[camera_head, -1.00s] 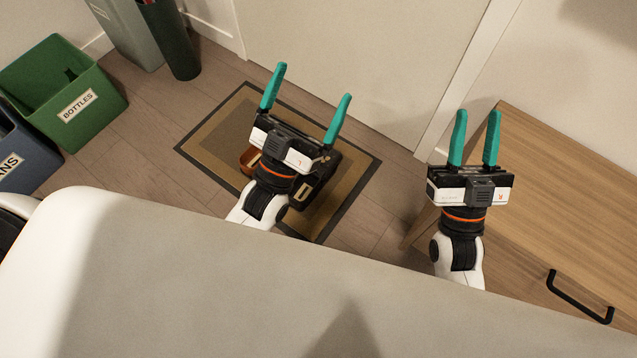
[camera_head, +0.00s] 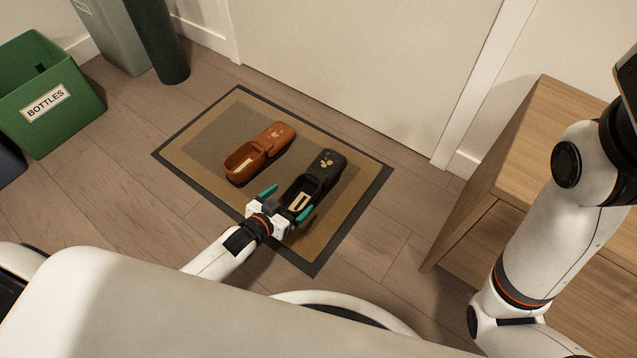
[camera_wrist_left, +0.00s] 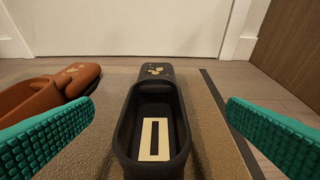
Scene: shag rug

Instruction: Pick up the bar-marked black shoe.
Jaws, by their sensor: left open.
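The black shoe (camera_head: 325,167) lies on the doormat (camera_head: 345,213), its toe pointing toward the door. Its insole carries a pale label with a dark bar, clear in the left wrist view, where the shoe (camera_wrist_left: 178,110) sits between the two teal fingers. My left gripper (camera_head: 286,201) is open at the shoe's heel end, one finger on each side; in the left wrist view (camera_wrist_left: 160,130) both fingers appear apart from the shoe. A brown shoe (camera_head: 275,135) lies to the left, parallel to the black one. My right arm crosses the right side, but its gripper is out of view.
The brown shoe also shows close to the left finger in the left wrist view (camera_wrist_left: 30,100). A wooden cabinet (camera_head: 500,150) stands at the right and a door (camera_head: 340,70) behind the mat. A green bottles bin (camera_head: 45,105) stands at the left.

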